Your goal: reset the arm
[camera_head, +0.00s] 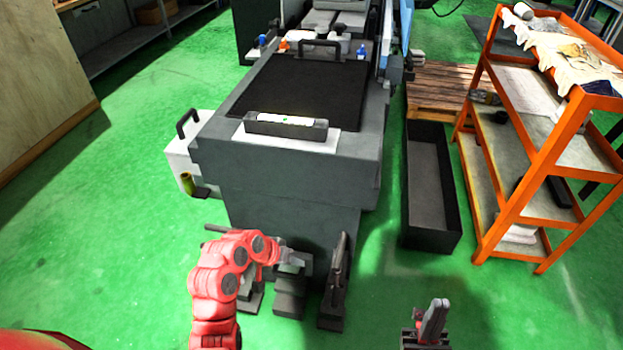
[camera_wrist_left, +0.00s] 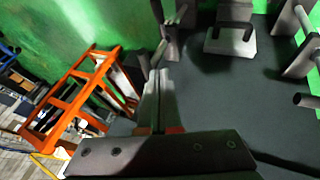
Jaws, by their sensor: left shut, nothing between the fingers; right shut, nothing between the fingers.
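My red left arm (camera_head: 220,285) is bent in front of the grinder's base, and its gripper (camera_head: 293,257) points to the right near the grey pedal-like parts at the foot of the machine. In the left wrist view the left gripper (camera_wrist_left: 157,98) has its fingers together with nothing between them. My right gripper (camera_head: 435,318) is at the bottom right of the head view, fingers pointing up, shut and empty, over green floor. Most of my right arm is out of view.
The grinder (camera_head: 290,180) stands ahead, with a small tray (camera_head: 286,130) on its front edge. An orange shelf rack (camera_head: 545,165) stands at the right; it also shows in the left wrist view (camera_wrist_left: 75,90). A dark open bin (camera_head: 427,185) lies between them. Green floor is clear lower right.

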